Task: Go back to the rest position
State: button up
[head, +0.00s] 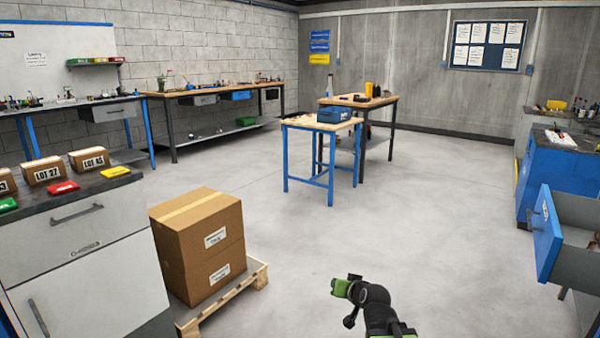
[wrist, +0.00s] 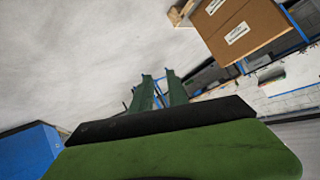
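My arm shows at the bottom centre of the head view, with my green-tipped gripper (head: 340,287) out over the bare floor and pointing left. In the wrist view the two green fingers of my gripper (wrist: 160,75) stand a little apart. Background shows through the gap and nothing is held between them. I cannot make out a copper tube in either view.
Cardboard boxes (head: 205,245) on a wooden pallet (head: 246,287) stand left of my arm. A grey cabinet (head: 80,265) is further left. A blue drawer (head: 547,235) juts out at right. A blue-legged table (head: 322,125) stands ahead. The floor between is clear.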

jog(key=s+d+f+n+g+h, duration=0.1)
jog(key=s+d+f+g+h, duration=0.1)
jog(key=s+f+g, duration=0.55)
jog(key=s+d+f+g+h, duration=0.1)
jog(key=s+d+f+g, duration=0.2)
jog(key=s, duration=0.8)
notch_tip(320, 180, up, 38)
jog(key=s+p, duration=0.1)
jog(key=p, duration=3.7)
jog(key=shift+a+f+g, duration=0.2)
jog(key=shift+a+g, duration=0.15)
